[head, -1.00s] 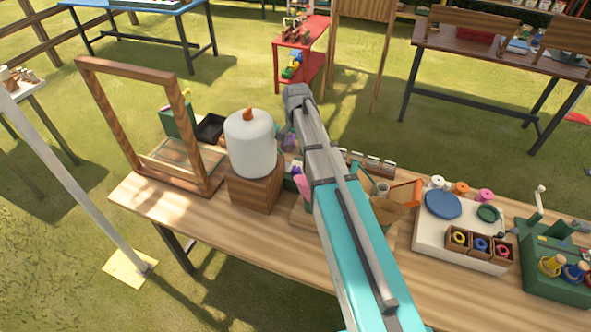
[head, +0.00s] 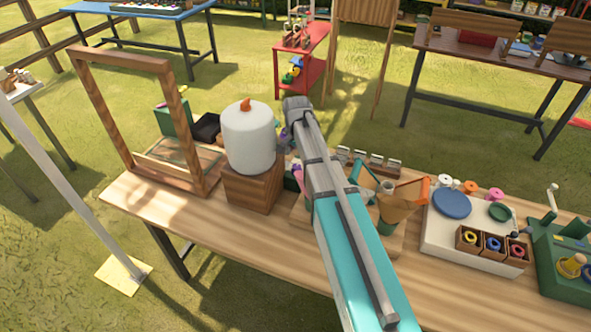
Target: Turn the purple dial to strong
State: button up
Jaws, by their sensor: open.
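A small purple part (head: 297,170) shows between the candle block and my arm; I cannot tell whether it is the purple dial. Most of it is hidden by my arm, and no strength marking can be read. My gripper (head: 286,137) shows only as a dark grey sliver under the wrist, just right of the white candle. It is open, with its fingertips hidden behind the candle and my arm. I cannot tell how far it is from the purple part.
The large white candle (head: 248,138) stands on a wooden block (head: 250,190), close left of my gripper. A wooden frame (head: 88,110) stands upright at the table's left. Right of my arm are an orange-edged holder (head: 403,200) and a white board (head: 437,236). The table's front strip (head: 200,222) is clear.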

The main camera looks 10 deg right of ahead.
aim_at(296, 166)
jog(key=shift+f+b, duration=2)
jog(key=shift+f, duration=0.35)
